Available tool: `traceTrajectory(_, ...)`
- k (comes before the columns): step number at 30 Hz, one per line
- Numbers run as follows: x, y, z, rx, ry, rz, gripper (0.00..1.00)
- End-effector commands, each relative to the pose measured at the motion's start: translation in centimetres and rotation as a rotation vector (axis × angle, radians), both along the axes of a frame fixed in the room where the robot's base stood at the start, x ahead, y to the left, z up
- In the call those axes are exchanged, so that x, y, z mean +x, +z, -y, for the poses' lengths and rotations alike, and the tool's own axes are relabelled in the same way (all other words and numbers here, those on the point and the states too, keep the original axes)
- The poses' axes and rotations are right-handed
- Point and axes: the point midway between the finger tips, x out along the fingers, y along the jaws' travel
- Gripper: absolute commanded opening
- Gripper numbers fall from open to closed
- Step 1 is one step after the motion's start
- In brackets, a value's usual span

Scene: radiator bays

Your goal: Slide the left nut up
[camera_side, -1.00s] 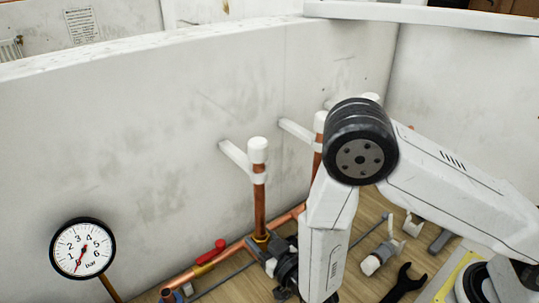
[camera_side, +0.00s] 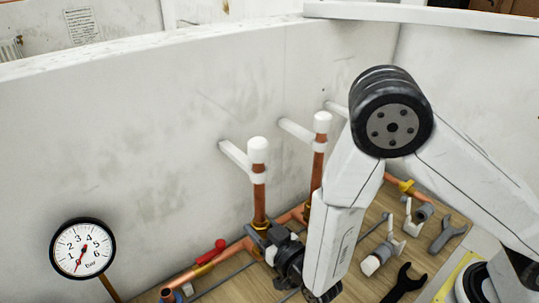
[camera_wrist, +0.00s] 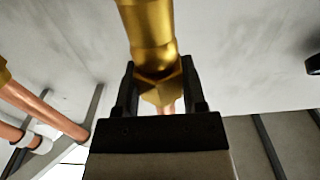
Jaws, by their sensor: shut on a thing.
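The left copper pipe (camera_side: 259,203) stands upright with a white cap (camera_side: 258,149) on top. A brass nut (camera_side: 260,225) sits around its lower part, partly hidden by my gripper (camera_side: 263,233). In the wrist view, my gripper's black fingers (camera_wrist: 159,88) are shut on the hexagonal brass nut (camera_wrist: 160,92), one finger on each side. A smooth round brass piece (camera_wrist: 150,30) extends from the nut toward the top of that view. The nut's far side is hidden.
A second capped copper pipe (camera_side: 318,165) stands close to the right. A red-handled valve (camera_side: 212,252) and a pressure gauge (camera_side: 82,248) are at the left. Loose fittings (camera_side: 385,255) and a dark wrench (camera_side: 404,284) lie on the wooden floor. The white wall (camera_side: 150,150) is behind.

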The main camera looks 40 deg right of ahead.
Motion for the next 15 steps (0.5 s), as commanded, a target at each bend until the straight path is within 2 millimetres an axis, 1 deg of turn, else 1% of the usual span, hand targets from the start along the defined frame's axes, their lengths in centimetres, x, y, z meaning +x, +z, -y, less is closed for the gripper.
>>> traceTrajectory(15, 0.0, 2.3, 0.0, 0.002, -0.002, 0.004, 0.11)
